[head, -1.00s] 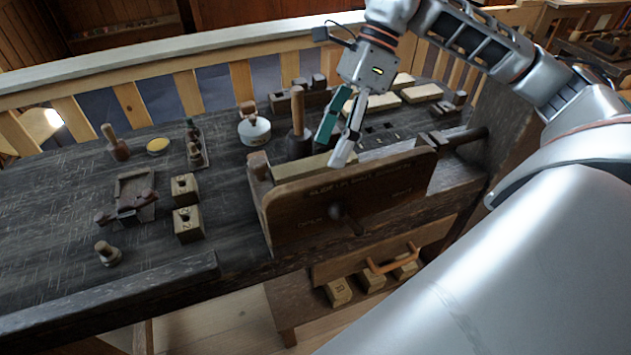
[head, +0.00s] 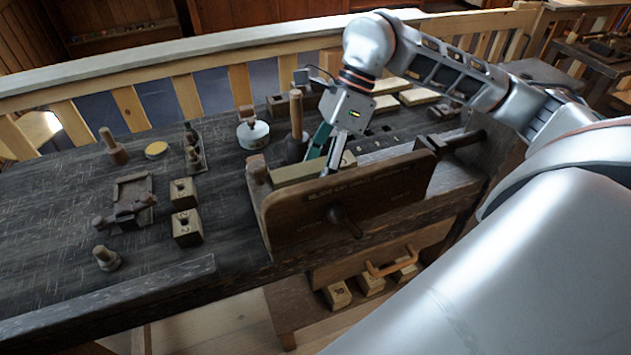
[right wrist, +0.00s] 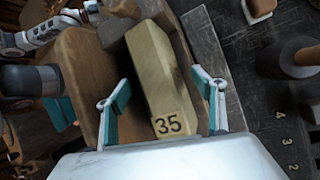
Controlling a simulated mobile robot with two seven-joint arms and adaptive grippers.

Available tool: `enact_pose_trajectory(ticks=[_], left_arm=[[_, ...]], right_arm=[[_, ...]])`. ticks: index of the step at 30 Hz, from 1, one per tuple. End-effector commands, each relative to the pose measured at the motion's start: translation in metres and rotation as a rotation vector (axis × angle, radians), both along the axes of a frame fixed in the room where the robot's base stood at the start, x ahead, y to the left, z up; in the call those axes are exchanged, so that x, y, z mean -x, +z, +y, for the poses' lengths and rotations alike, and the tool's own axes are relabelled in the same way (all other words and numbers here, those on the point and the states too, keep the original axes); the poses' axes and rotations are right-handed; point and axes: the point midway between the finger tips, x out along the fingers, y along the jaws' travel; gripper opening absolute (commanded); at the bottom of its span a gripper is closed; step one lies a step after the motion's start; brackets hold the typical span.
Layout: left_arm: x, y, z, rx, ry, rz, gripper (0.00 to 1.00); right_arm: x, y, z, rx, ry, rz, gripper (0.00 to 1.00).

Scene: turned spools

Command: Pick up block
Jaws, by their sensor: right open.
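A pale wooden block (head: 297,170) lies between the jaws of the wooden bench vise (head: 345,208). In the right wrist view the block (right wrist: 158,70) shows "35" on its near end. My right gripper (head: 321,166) is open, low over the block. In the right wrist view its teal-padded fingers (right wrist: 157,84) stand on either side of the block, with a visible gap on the right; contact cannot be told. Teal parts at the left edge of the right wrist view look like my left gripper (right wrist: 62,110); its state is unclear.
Two numbered blocks (head: 185,226) stand left of the vise. A dark round base with a wooden handle (head: 296,118) stands just behind it, near my right gripper. More blocks (head: 371,285) sit on a shelf below. The left bench front is fairly clear.

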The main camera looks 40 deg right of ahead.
Motion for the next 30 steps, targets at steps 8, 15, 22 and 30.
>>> enact_pose_trajectory(ticks=[8,15,22,30], left_arm=[[0.001,-0.0026,0.0001,0.0,-0.001,0.002,0.49],[0.0009,-0.0024,-0.0001,0.001,0.0,0.001,0.49],[0.0008,-0.0019,-0.0002,0.001,0.0,0.0,0.49],[0.001,-0.002,-0.0003,0.001,0.0,0.001,0.49]], right_arm=[[-0.0001,-0.0038,-0.0001,0.0,0.0,0.0,0.68],[0.0,-0.0047,-0.0001,0.0,0.0,0.0,0.68],[0.0,-0.0046,-0.0001,0.0,0.0,0.0,0.42],[-0.0001,-0.0046,-0.0001,0.0,0.0,0.0,0.24]])
